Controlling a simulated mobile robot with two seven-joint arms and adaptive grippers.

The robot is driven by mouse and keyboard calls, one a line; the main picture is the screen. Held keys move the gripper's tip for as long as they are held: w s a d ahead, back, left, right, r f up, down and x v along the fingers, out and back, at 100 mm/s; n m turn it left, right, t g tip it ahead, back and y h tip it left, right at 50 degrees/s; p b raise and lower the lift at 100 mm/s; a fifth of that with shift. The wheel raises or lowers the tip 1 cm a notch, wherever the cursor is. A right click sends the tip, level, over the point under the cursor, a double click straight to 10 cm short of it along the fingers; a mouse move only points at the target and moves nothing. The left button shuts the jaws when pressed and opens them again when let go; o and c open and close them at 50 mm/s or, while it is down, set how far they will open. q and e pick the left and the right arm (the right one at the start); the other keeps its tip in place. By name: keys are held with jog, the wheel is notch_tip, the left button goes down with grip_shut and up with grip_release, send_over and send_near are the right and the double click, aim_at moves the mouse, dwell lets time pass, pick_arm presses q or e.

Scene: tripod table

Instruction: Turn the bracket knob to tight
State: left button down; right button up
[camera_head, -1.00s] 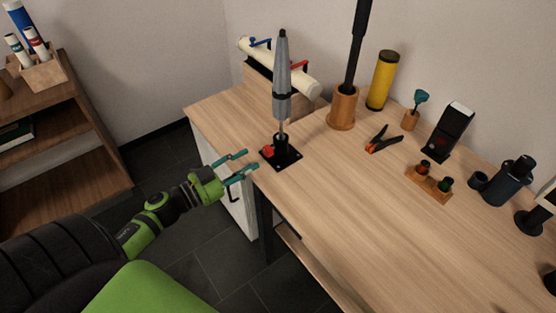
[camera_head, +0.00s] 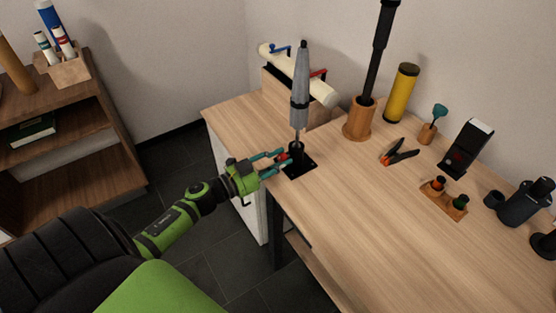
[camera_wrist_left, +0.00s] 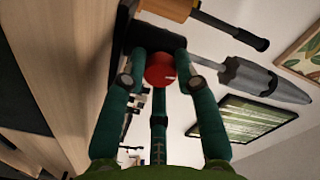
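The bracket knob is a small red knob (camera_head: 283,157) low on the black bracket (camera_head: 303,168) at the table's left front edge. A grey closed shaft (camera_head: 300,90) stands upright in the bracket. My left gripper (camera_head: 280,158) reaches in from the left, its teal fingers on either side of the knob. In the left wrist view, the red knob (camera_wrist_left: 160,69) lies between the fingertips (camera_wrist_left: 158,72); the fingers are spread, and I cannot tell whether they touch it. My right gripper is not in view.
A cream roll with blue and red clamps (camera_head: 300,75) lies behind the shaft. The table's front middle is clear.

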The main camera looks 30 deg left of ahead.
pick_arm(q)
jog(key=shift+m, duration=0.6)
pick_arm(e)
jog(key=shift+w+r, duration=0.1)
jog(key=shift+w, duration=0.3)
pick_arm(q)
jog(key=c, duration=1.2)
grip_release()
jog(key=v, duration=1.2)
